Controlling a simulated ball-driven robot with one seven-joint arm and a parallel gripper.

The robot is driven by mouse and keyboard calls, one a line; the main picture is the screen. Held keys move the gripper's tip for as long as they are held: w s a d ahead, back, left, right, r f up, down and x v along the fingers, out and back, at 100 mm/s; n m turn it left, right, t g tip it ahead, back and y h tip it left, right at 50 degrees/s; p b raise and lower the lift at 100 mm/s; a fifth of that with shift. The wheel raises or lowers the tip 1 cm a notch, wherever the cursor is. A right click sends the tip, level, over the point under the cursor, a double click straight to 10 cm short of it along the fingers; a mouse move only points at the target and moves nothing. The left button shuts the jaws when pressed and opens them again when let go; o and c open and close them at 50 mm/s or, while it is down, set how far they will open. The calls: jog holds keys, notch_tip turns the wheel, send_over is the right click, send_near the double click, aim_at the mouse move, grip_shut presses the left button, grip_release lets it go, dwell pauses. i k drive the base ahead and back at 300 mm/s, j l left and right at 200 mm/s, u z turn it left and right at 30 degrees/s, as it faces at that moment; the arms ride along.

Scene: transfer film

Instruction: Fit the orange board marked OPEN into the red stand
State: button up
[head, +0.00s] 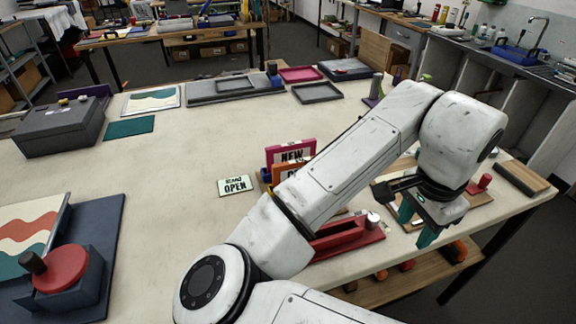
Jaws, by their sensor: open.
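An orange board (278,173) stands upright behind my arm, in front of a pink board marked NEW (291,151). My arm hides most of its lettering, so I cannot read its word. A small pale card marked OPEN (236,186) lies flat on the table to its left. The red stand (350,240) sits right of my forearm, partly hidden by it. My gripper (416,226) points down with its teal fingers apart and nothing visible between them. It is right of the red stand, near the table's right edge, away from the orange board.
A dark box (58,126), trays (317,93) and a picture board (151,100) lie along the far side. A dark press with a red disc (62,268) stands at the near left. The middle left of the table (170,200) is clear.

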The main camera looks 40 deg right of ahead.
aim_at(335, 239)
jog(key=i, duration=1.05)
